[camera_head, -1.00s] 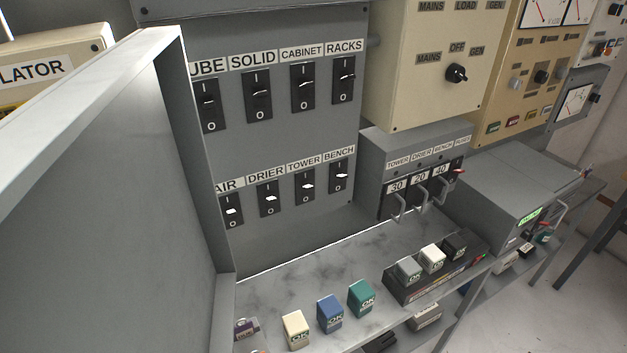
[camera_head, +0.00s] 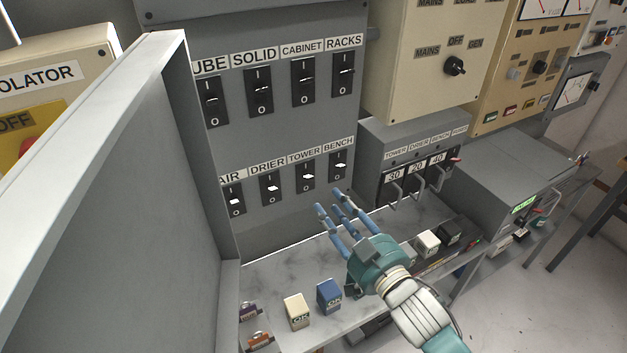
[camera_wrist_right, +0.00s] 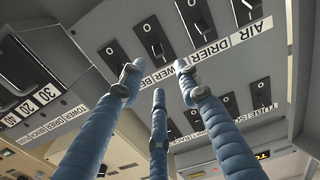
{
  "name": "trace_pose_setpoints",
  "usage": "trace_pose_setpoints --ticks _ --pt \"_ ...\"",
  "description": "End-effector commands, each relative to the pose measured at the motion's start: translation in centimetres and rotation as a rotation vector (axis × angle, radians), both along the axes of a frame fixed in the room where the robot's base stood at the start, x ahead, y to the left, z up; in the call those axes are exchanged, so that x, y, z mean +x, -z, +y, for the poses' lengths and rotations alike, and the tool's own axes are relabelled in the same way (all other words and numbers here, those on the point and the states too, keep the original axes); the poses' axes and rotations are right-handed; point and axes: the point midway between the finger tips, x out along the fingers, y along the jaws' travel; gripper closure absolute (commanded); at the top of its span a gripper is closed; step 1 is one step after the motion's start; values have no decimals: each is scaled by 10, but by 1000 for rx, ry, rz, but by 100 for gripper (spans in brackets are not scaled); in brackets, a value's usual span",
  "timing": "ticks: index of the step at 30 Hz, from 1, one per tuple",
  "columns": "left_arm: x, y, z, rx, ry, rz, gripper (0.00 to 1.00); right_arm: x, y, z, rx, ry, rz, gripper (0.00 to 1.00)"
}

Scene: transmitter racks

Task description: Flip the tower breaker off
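The tower breaker (camera_head: 308,177) is a black switch with a pale handle in the lower row of the grey panel, under the TOWER label (camera_head: 304,157). An O mark shows below its handle; I cannot tell its exact setting. In the right wrist view the tower breaker (camera_wrist_right: 152,38) appears upside down above the fingers. My right gripper (camera_head: 333,203) has blue fingers spread apart and empty. It is in front of and below the tower and bench breakers, seemingly not touching them. My left gripper is out of view.
The drier breaker (camera_head: 271,188) and bench breaker (camera_head: 340,166) flank the tower breaker closely. A grey cabinet door (camera_head: 110,200) stands open at left. A fuse-switch box (camera_head: 375,140) is at right. Small coloured blocks, including a blue one (camera_head: 329,296), sit on the shelf below.

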Motion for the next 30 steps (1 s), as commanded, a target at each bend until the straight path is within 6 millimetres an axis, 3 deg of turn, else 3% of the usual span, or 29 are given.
trace_pose_setpoints --ticks 9,15,29,30 --pt "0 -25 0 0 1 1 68 55 -4 23 0 2 2 67" --pt "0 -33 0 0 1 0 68 80 -3 33 0 2 2 67" --pt "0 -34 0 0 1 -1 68 90 0 37 0 1 2 67" --pt "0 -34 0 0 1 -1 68 90 0 37 0 1 2 75"
